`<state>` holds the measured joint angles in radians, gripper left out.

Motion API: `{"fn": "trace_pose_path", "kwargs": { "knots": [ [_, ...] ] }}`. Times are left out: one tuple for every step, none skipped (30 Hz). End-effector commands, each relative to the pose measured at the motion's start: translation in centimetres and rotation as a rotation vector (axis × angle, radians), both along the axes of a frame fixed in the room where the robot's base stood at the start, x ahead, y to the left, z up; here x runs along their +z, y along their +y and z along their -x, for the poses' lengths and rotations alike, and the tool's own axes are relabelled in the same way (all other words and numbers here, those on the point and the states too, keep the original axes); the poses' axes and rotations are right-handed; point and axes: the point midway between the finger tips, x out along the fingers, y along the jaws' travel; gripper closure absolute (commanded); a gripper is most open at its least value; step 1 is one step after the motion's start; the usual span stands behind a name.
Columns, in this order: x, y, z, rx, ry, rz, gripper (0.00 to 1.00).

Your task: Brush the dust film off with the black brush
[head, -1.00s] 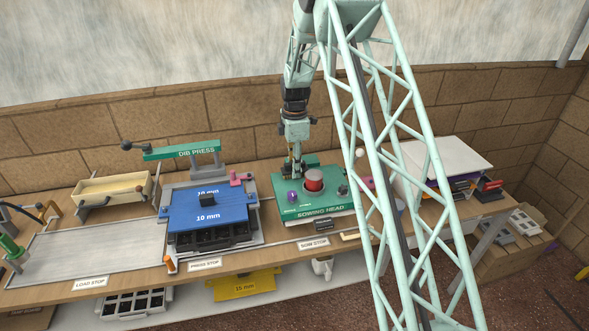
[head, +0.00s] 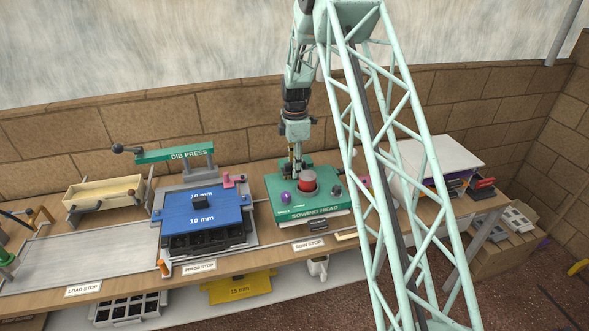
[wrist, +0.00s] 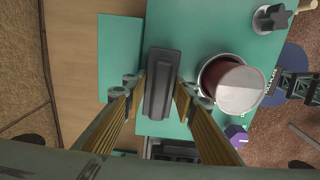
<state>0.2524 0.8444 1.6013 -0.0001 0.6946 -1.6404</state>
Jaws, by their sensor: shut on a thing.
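My gripper (head: 296,168) is low over the back left of the green sowing head (head: 328,202). In the wrist view my gripper (wrist: 156,84) has its two fingers on either side of a dark oblong block (wrist: 161,75) and is shut on it. This block may be the black brush; no bristles show from above. The green surface of the sowing head (wrist: 215,30) lies below and around it. A red cylinder (head: 308,185) stands on the sowing head, right of the gripper; its grey top (wrist: 242,90) shows in the wrist view. I cannot make out a dust film.
A purple knob (head: 286,198) and a dark knob (head: 337,190) stand on the sowing head. The dib press (head: 175,153) and a blue 10 mm plate (head: 200,220) are to its left. A bare grey track (head: 85,260) lies farther left. A brick wall (head: 240,110) runs close behind.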

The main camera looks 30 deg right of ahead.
Motion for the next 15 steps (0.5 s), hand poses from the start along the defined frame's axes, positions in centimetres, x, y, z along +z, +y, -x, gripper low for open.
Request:
{"fn": "trace_pose_path", "kwargs": {
  "knots": [
    [-0.2, -0.1, 0.2, 0.000, 0.003, -0.001, 0.83],
    [-0.2, -0.1, 0.2, 0.000, 0.003, -0.001, 0.83],
    [-0.3, -0.2, 0.2, 0.000, 0.003, -0.001, 0.83],
    [-0.3, -0.3, 0.2, -0.001, 0.003, -0.001, 0.83],
    [-0.3, -0.4, 0.2, -0.001, 0.004, -0.001, 0.83],
    [-0.2, -0.5, 0.3, -0.001, 0.004, -0.001, 0.83],
    [-0.2, -0.7, 0.3, -0.001, 0.004, -0.001, 0.83],
    [-0.2, -0.8, 0.3, -0.001, 0.004, -0.001, 0.83],
    [-0.2, -1.0, 0.4, -0.001, 0.004, -0.001, 0.83],
    [-0.2, -1.1, 0.4, -0.001, 0.004, -0.001, 0.83],
    [-0.2, -1.3, 0.4, -0.001, 0.004, -0.001, 0.83],
    [-0.2, -1.5, 0.5, -0.001, 0.004, -0.001, 0.83],
    [-0.2, -1.7, 0.5, -0.001, 0.004, -0.001, 0.83],
    [-0.2, -1.8, 0.5, -0.001, 0.004, -0.001, 0.83],
    [-0.1, -2.1, 0.6, -0.001, 0.004, -0.001, 0.83]
  ]
}}
